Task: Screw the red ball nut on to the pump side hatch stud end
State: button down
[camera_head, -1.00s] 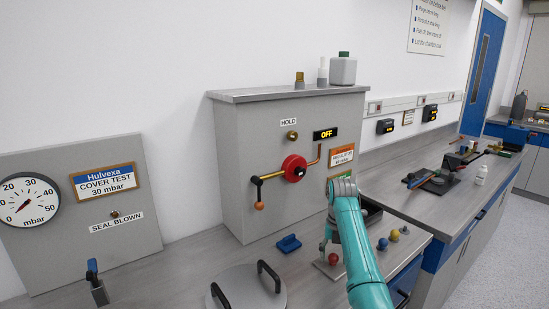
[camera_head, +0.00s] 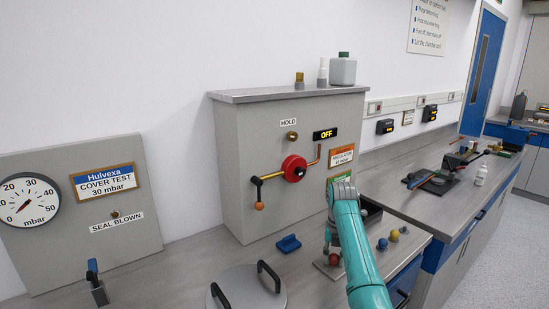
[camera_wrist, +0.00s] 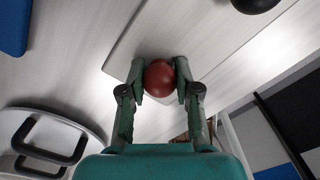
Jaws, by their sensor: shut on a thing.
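My gripper (camera_wrist: 160,75) is shut on the red ball nut (camera_wrist: 159,78), with one finger pad on each side of it. In the head view the red ball (camera_head: 334,259) shows low between the fingers, at the grey plate (camera_head: 326,271) on the bench. I cannot tell whether the ball touches the plate or is slightly raised. My teal arm hides part of the plate. I cannot make out the pump side hatch stud end in either view.
A blue ball (camera_head: 382,243) and a yellow ball (camera_head: 394,235) stand close right of my arm. A round lid (camera_head: 248,290) with black handles and a blue block (camera_head: 288,243) lie to the left. A grey cabinet (camera_head: 240,150) with a red hub and lever stands behind.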

jog(key=m, duration=0.3)
jog(key=f+m, duration=0.1)
jog(key=m, duration=0.1)
jog(key=shift+s, duration=0.25)
jog(key=m, duration=0.5)
jog(key=shift+m, duration=0.7)
jog(key=shift+a, duration=0.1)
jog(key=m, duration=0.8)
jog(key=shift+m, duration=0.4)
jog(key=c, duration=1.3)
grip_release()
jog(key=shift+a+m, duration=0.1)
jog(key=shift+m, duration=0.4)
jog(key=o, duration=0.6)
jog(key=shift+f, duration=0.1)
jog(key=shift+c, duration=0.2)
